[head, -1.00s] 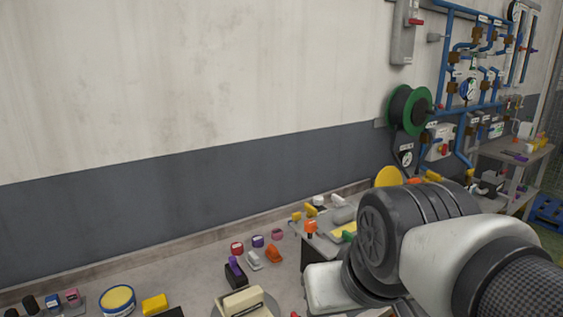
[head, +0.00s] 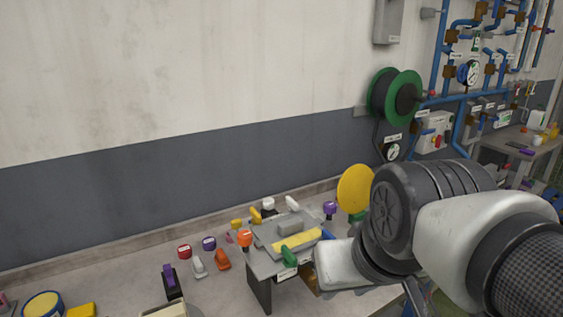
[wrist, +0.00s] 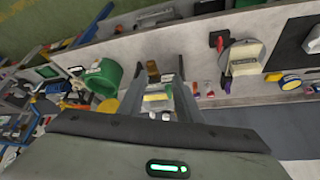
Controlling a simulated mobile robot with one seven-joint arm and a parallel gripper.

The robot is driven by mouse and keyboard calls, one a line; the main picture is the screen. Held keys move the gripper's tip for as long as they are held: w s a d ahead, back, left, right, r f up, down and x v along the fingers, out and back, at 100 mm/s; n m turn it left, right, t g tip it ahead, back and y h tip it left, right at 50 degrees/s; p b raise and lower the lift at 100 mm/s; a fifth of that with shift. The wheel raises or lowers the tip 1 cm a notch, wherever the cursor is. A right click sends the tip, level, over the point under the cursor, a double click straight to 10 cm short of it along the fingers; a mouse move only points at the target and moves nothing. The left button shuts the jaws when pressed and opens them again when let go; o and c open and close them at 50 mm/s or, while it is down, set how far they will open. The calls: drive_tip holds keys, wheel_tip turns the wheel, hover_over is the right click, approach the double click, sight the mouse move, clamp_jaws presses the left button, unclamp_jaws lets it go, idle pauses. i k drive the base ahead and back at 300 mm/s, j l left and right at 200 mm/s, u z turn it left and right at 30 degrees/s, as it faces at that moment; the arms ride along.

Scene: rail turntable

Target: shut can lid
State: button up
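A round yellow lid (head: 355,188) stands raised on edge near the back of the bench in the head view, with a bit of the green can (head: 357,215) showing below it. My arm covers most of the can there. In the wrist view the green can (wrist: 103,77) is left of my fingers, its round mouth uncovered, with the yellow lid (wrist: 106,106) beside it. My gripper (wrist: 160,80) shows two grey fingers apart with nothing held between them. It is not touching the can. In the head view my fingers are hidden behind the arm.
A grey stand (head: 262,262) with a yellow pad and small knobs is left of my arm. Several small coloured items lie on the bench (head: 130,290) further left. A green hose reel (head: 396,97) and blue pipes (head: 448,60) are on the wall behind.

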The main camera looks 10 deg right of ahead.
sight(354, 188)
drive_tip(key=i+l, duration=0.1)
drive_tip(key=l, duration=0.25)
drive_tip(key=i+l, duration=0.15)
drive_tip(key=l, duration=0.2)
drive_tip(key=i+l, duration=0.1)
drive_tip(key=l, duration=0.25)
drive_tip(key=i+l, duration=0.15)
drive_tip(key=l, duration=0.15)
drive_tip(key=i+l, duration=0.1)
drive_tip(key=l, duration=0.25)
